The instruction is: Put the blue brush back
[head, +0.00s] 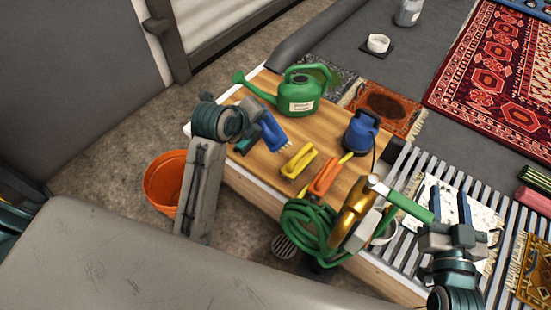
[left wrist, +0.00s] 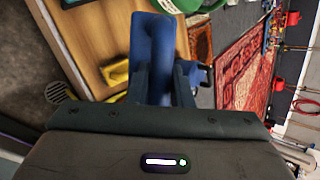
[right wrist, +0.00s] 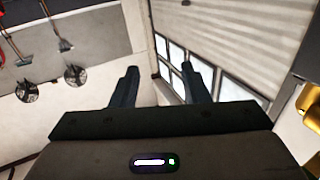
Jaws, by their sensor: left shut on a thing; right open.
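My left gripper (head: 252,136) is shut on the blue brush (head: 271,134), holding it over the left part of the wooden bench top (head: 243,168). The brush is tilted, with pale bristles at its lower right end. In the left wrist view the blue brush (left wrist: 153,45) stands between the fingers. A yellow brush (head: 298,161) and an orange brush (head: 324,176) lie side by side on the bench, right of the held brush. My right gripper (head: 449,206) is open and empty over the slatted rack; in the right wrist view its fingers are apart.
A green watering can (head: 300,98) stands behind the held brush. A blue pump-like item (head: 361,132) stands to the right. A coiled green hose (head: 306,228) hangs at the bench's front edge. An orange bucket (head: 165,183) stands on the floor at left.

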